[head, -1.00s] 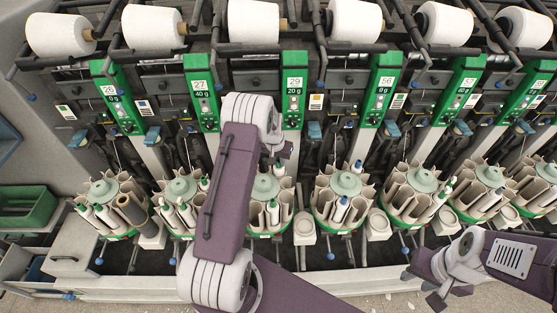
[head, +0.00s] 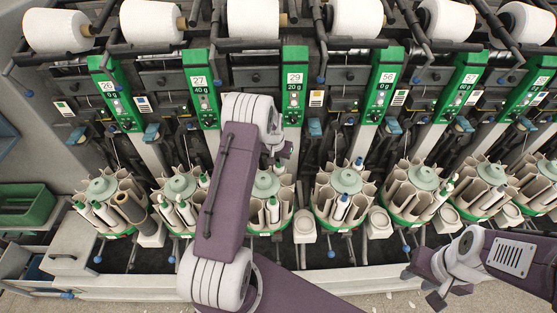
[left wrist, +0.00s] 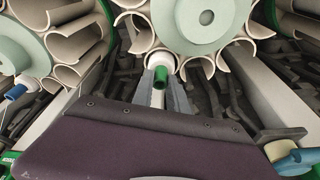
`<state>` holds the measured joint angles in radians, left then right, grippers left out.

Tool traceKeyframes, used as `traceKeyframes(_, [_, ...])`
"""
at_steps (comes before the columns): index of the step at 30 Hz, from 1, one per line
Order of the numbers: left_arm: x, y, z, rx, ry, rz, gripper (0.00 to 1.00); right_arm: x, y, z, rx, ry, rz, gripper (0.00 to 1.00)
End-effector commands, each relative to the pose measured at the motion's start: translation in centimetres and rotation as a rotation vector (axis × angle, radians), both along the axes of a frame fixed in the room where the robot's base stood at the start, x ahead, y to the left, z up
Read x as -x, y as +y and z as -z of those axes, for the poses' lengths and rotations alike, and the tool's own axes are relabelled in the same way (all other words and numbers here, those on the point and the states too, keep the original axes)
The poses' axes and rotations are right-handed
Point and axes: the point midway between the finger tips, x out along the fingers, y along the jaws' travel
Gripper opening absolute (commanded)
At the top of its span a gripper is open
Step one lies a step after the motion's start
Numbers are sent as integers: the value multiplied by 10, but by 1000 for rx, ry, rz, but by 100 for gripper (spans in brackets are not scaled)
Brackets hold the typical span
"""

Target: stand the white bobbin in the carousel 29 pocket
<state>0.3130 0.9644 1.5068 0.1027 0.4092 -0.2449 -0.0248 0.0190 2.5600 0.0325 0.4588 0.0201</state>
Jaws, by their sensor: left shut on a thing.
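The white bobbin (left wrist: 155,98) with a green end (left wrist: 153,76) is between the two grey fingers of my left gripper (left wrist: 162,92) in the left wrist view. My left gripper is shut on it.
The carousel 56 (head: 345,183) with a blue-tipped bobbin (head: 342,206) stands to the right. The carousel 27 (head: 181,188) stands to the left. Cream cups (head: 304,227) sit between carousels. A green bin (head: 25,205) is at far left.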

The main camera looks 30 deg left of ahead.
Motion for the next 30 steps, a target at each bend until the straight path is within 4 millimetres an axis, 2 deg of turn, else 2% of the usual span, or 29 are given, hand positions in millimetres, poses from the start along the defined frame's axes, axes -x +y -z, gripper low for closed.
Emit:
traceKeyframes(10, [0,0,3,0,-1,0,0,0,0,2,0,0,0,36])
traceKeyframes(11, [0,0,3,0,-1,0,24,0,0,2,0,0,0,36])
traceKeyframes(13, [0,0,3,0,-1,0,44,0,0,2,0,0,0,36])
traceKeyframes(23, [0,0,2,0,0,0,44,0,0,3,0,0,0,36])
traceKeyframes(26, [3,0,-10,0,-3,0,44,0,0,7,0,0,0,36])
traceKeyframes(30, [11,-1,-41,-2,-5,0,44,0,0,13,0,0,0,36])
